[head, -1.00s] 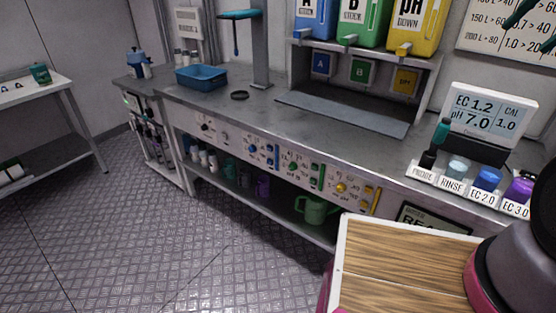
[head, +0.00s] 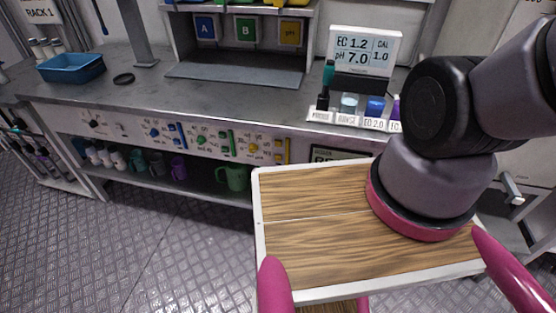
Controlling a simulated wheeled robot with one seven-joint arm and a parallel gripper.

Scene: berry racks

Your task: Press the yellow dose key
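The bench's front panel (head: 105,126) carries blue, green and yellow control groups. The yellow group, at its right end, has a round yellow knob (head: 253,147) and an upright yellow bar (head: 281,151). A yellow plate marked pH (head: 291,32) is on the back of the dosing bay, right of blue A (head: 206,28) and green B (head: 245,30) plates. The lettering by the controls is too small to read, so I cannot tell which yellow part is the dose key. My gripper is not in view; only my arm's lower links show at right, apart from the panel.
My wooden-topped base stands before the bench. A blue tub (head: 71,68) and black ring (head: 123,79) are on the bench. A green jug (head: 233,178) and mugs stand below. Floor at left is clear.

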